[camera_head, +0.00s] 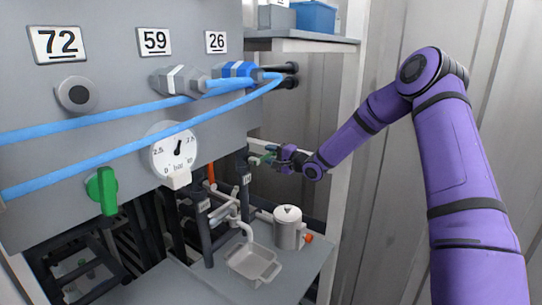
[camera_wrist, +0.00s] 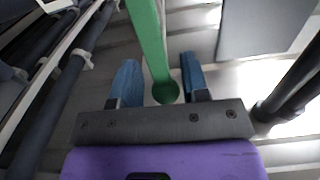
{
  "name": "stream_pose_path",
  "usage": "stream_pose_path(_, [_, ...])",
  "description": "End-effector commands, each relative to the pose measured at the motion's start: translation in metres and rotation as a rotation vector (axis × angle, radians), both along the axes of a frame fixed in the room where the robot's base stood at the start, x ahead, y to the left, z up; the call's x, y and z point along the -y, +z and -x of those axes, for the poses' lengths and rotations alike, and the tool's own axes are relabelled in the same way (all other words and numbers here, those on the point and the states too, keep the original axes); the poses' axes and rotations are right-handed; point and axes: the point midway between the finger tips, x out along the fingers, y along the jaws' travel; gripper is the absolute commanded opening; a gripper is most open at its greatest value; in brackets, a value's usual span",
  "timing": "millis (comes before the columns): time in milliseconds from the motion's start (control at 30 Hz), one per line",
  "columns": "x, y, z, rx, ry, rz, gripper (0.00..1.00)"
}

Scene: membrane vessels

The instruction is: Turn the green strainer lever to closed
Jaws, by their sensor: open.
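A green lever (camera_wrist: 147,38) runs down from the top of the wrist view and ends in a rounded tip. Its end lies between the two blue fingers of my gripper (camera_wrist: 159,62), with a gap visible on each side. The fingers are open. In the head view my gripper (camera_head: 275,157) is small and far off, beside the pipework right of the grey panel. A bit of green (camera_head: 262,158) shows there, probably the same lever. I cannot tell from these views whether the fingers touch it.
The grey panel (camera_head: 40,150) carries a larger green handle (camera_head: 103,190), a gauge (camera_head: 175,152) and blue hoses (camera_head: 100,136). A metal jug (camera_head: 288,232) and a tray (camera_head: 252,264) stand below. Dark pipes (camera_wrist: 290,85) flank the gripper. A white post (camera_head: 347,130) stands close by.

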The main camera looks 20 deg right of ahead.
Motion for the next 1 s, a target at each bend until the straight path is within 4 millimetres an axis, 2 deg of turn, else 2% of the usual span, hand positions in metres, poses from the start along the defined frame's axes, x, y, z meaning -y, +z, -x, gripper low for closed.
stream_pose_path(167, [0.012, 0.000, 0.015, 0.000, -0.002, 0.001, 0.41])
stream_pose_path(600, [0.056, 0.000, 0.076, -0.002, -0.002, 0.001, 0.41])
stream_pose_path(800, [0.063, 0.000, 0.086, -0.001, -0.001, 0.000, 0.41])
stream_pose_path(1000, [0.063, 0.000, 0.087, -0.001, -0.001, 0.000, 0.41])
